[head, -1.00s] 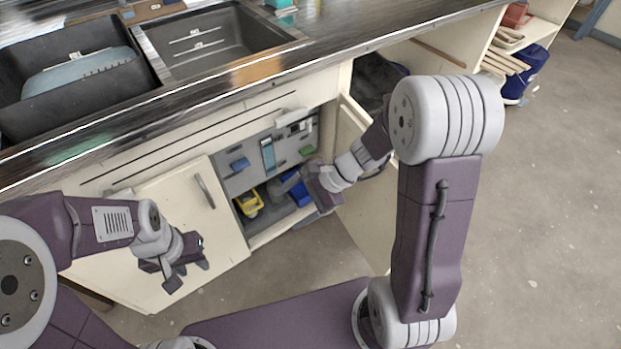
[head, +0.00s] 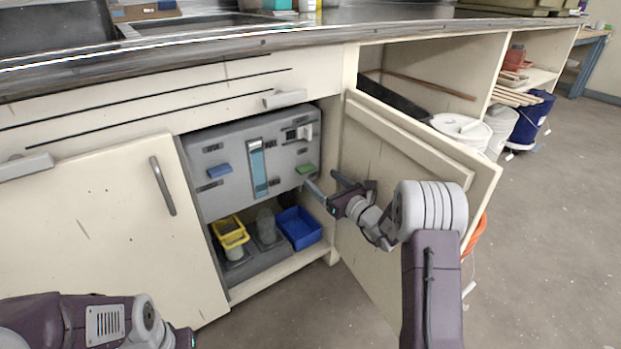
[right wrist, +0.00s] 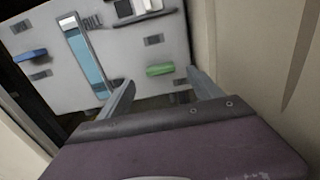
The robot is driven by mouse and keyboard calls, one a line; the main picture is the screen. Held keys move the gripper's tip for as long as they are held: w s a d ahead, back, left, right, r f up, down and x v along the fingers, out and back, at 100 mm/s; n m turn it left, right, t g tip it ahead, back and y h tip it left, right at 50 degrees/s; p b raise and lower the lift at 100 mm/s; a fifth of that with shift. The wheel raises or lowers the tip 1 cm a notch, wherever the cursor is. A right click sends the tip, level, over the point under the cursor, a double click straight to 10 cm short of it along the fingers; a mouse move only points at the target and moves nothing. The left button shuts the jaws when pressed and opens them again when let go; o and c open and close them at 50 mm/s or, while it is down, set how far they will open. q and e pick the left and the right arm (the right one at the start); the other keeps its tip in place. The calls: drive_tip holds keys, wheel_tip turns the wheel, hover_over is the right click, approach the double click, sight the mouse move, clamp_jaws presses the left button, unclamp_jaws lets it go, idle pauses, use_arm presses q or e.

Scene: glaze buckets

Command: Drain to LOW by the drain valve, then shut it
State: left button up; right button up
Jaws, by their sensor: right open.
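A grey panel (head: 225,165) stands inside the open cabinet. It has a clear level gauge (head: 258,168) with blue liquid almost to its top, near a mark that seems to read FULL in the right wrist view. A blue lever (head: 220,171) is left of the gauge and a green lever (head: 306,168) right of it; both look level. Their labels are too small to read. My right gripper (head: 324,183) is open and empty, just in front of and below the green lever. In the right wrist view the green lever (right wrist: 160,70) shows beyond the gap between the fingers. My left gripper is mostly cut off at the bottom edge.
The open cabinet door (head: 400,175) stands close to the right of my right arm. A yellow bin (head: 230,232) and a blue bin (head: 299,228) sit below the panel. A switch (head: 298,133) is above the green lever. The left door (head: 90,230) looks closed.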

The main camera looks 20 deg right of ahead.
sight(309, 170)
drive_tip(key=b+x, duration=0.1)
drive_tip(key=x, duration=0.1)
drive_tip(key=b+x, duration=0.1)
drive_tip(key=x, duration=0.1)
drive_tip(key=b+x, duration=0.1)
drive_tip(key=x, duration=0.1)
drive_tip(key=shift+w+a+f, duration=0.1)
drive_tip(key=shift+w+f, duration=0.15)
drive_tip(key=shift+f, duration=0.05)
drive_tip(key=shift+w+a+r, duration=0.15)
drive_tip(key=shift+w, duration=0.2)
drive_tip(key=c, duration=1.4)
